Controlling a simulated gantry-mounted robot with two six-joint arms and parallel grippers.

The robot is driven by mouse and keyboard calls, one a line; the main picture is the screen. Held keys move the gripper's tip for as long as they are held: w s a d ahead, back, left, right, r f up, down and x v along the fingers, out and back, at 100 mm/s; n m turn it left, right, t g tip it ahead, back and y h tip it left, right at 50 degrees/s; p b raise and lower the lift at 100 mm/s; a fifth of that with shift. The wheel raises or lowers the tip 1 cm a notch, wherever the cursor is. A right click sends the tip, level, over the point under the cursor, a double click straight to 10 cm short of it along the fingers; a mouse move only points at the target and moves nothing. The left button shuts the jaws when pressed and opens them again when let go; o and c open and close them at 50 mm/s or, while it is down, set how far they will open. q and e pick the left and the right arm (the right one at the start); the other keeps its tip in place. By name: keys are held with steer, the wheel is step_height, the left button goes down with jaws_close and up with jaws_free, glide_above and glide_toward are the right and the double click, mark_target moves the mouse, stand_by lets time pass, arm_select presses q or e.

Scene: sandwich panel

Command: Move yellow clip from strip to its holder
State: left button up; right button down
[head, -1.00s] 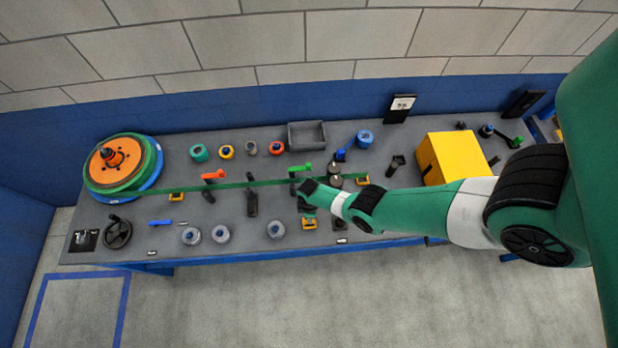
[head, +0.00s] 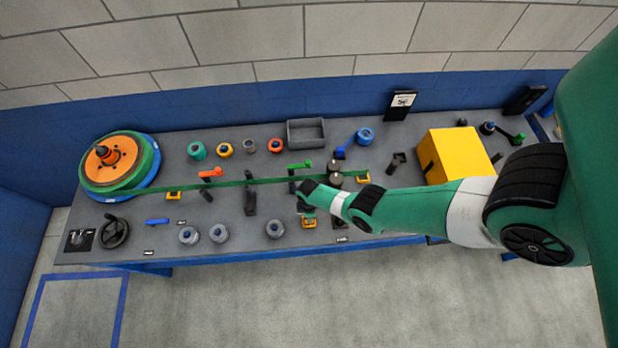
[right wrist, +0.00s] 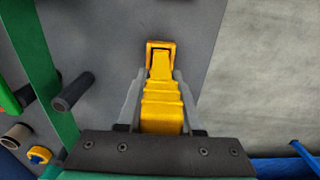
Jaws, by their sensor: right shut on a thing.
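My right gripper (right wrist: 158,100) is shut on the yellow clip (right wrist: 162,118), a ribbed piece between its two grey fingers. In the right wrist view the clip's far end meets or overlaps a yellow-orange frame (right wrist: 149,45), which looks like the holder; I cannot tell if the clip is seated in it. The green strip (right wrist: 38,70) runs apart from the clip, at the left. In the head view the strip (head: 225,184) stretches from the reel across the bench, and my right gripper (head: 304,205) is at the bench's front half. My left gripper is not in view.
A large green and orange reel (head: 110,160) stands at the left of the bench. Other yellow pieces lie by the strip, one near the reel (head: 174,195) and one at its right end (head: 363,179). A yellow box (head: 455,155) stands at the right. Dark posts (head: 250,200) stand along the strip.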

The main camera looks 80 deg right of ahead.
steer(key=shift+f+b, duration=0.8)
steer(key=shift+f, duration=0.05)
steer(key=shift+c, duration=2.4)
jaws_free()
steer(key=shift+a+r, duration=0.1)
